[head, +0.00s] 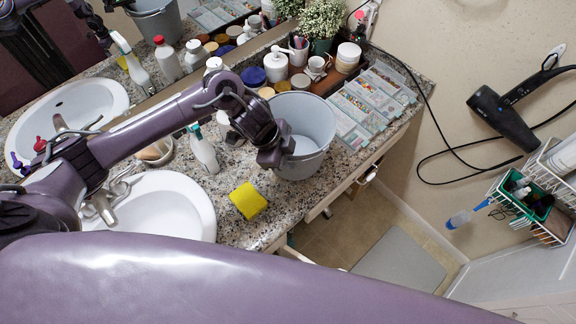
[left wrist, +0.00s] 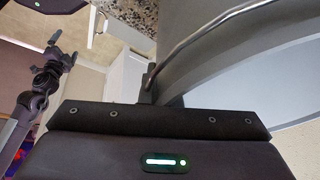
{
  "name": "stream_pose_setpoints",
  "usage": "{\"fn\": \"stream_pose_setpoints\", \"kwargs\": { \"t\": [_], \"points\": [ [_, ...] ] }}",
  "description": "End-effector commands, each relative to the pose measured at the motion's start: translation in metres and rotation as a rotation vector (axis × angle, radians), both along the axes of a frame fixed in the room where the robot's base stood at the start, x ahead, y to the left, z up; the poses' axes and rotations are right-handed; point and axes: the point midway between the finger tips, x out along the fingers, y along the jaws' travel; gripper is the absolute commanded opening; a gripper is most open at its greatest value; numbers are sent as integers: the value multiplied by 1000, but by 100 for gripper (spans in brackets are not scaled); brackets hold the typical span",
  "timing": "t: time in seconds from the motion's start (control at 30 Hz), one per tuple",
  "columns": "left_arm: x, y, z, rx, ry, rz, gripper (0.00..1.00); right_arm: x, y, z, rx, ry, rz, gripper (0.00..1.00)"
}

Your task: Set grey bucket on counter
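The grey bucket (head: 317,163) is upright at the counter's front edge in the head view; I cannot tell whether its base touches the counter (head: 236,222). My left gripper (head: 272,155) is at the bucket's left side, and its fingers look shut on the rim there. In the left wrist view the bucket's grey wall (left wrist: 220,65) and a curved metal wire fill the upper right, close against the left fingers (left wrist: 162,92).
A yellow sponge (head: 248,200) lies left of the bucket, near the sink (head: 170,205). A spray bottle (head: 203,150), a soap pump (head: 276,66) and organizer boxes (head: 372,98) stand around and behind it. A hair dryer (head: 505,118) hangs on the right wall.

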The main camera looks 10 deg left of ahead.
Motion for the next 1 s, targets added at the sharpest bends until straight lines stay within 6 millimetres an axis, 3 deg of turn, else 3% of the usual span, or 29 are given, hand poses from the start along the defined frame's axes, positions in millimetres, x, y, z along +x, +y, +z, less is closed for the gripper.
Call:
{"fn": "stream_pose_setpoints", "kwargs": {
  "t": [0.13,0.4,0.77,0.93,1.0],
  "points": [
    [0,0,-13,0,1,2,0,-4,4,1,5,8,-1,100],
    [0,0,-46,-1,-2,1,0,-34,1,1,-1,51,-2,100],
    [0,0,-50,-1,-2,0,0,-22,-5,-1,-8,34,1,100],
    [0,0,-50,0,-1,0,22,-20,-5,0,-8,30,1,100],
    [0,0,-50,0,-1,0,25,-20,-5,0,-8,30,1,100]
  ]
}}
